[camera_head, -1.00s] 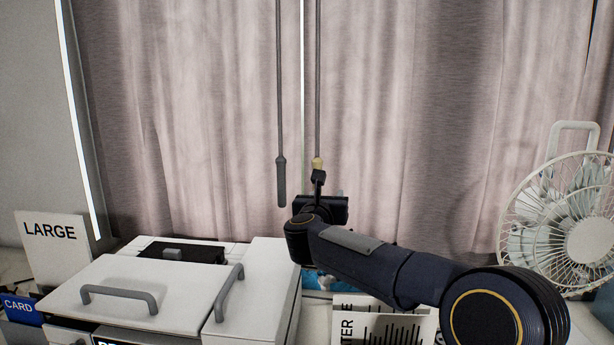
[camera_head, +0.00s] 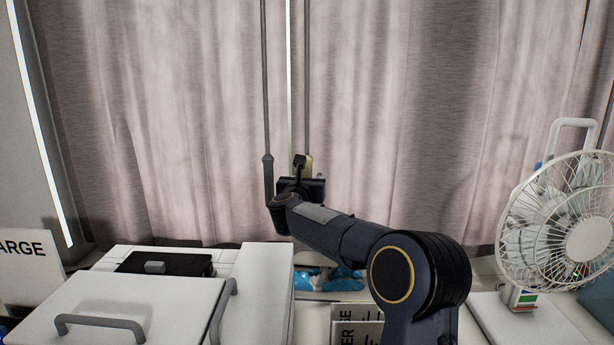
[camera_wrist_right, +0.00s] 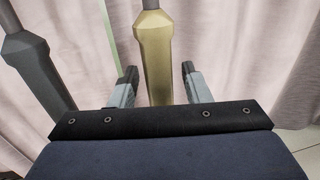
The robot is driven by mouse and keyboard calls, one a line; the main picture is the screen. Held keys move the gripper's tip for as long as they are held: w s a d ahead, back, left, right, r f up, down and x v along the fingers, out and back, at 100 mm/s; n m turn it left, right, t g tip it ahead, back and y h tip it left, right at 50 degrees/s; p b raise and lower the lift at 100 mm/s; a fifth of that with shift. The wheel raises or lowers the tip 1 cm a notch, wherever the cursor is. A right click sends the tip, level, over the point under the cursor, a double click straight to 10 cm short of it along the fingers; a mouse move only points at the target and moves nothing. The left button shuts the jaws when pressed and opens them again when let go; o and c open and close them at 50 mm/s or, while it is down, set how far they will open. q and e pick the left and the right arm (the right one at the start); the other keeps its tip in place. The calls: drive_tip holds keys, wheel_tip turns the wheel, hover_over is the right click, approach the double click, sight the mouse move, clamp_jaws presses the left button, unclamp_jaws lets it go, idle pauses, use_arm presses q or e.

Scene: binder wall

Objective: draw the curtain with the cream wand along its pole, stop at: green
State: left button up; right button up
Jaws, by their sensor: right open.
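The cream wand (camera_head: 309,165) hangs on a dark rod in front of the pink-grey curtain (camera_head: 380,100). In the right wrist view the cream wand (camera_wrist_right: 153,50) passes between the two fingers of my right gripper (camera_wrist_right: 158,75), with a gap on each side. The right gripper (camera_head: 301,170) is open and hides the wand's lower part in the head view. A grey wand (camera_head: 268,180) hangs just to the left, outside the fingers; it also shows in the wrist view (camera_wrist_right: 40,70). The pole and any green stop mark are out of view. My left gripper is not in view.
A white machine with handles (camera_head: 150,300) stands below left, beside a sign (camera_head: 25,255). A blue object (camera_head: 330,280) lies behind my arm. A white fan (camera_head: 560,220) stands at right, near a small box (camera_head: 519,297). A narrow bright gap (camera_head: 289,90) parts the curtain.

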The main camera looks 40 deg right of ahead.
sight(362, 175)
clamp_jaws()
drive_tip(key=shift+s+d+f+b, duration=0.1)
drive_tip(key=shift+s+d+b, duration=0.2)
drive_tip(key=shift+d+b, duration=0.05)
drive_tip(key=s+d+b, duration=0.1)
drive_tip(key=s+d, duration=0.2)
drive_tip(key=s+d+b, duration=0.2)
drive_tip(key=d, duration=0.1)
drive_tip(key=s+d+b, duration=0.2)
drive_tip(key=s+d, duration=0.1)
drive_tip(key=d, duration=0.1)
drive_tip(key=shift+s+f, duration=0.1)
drive_tip(key=shift+s, duration=0.2)
drive_tip(key=s+d, duration=0.4)
drive_tip(key=d, duration=0.1)
drive_tip(key=s+d+b, duration=0.1)
drive_tip(key=s+d, duration=0.2)
drive_tip(key=shift+d, duration=0.25)
drive_tip(key=shift+r, duration=0.2)
unclamp_jaws()
drive_tip(key=shift+a, duration=0.1)
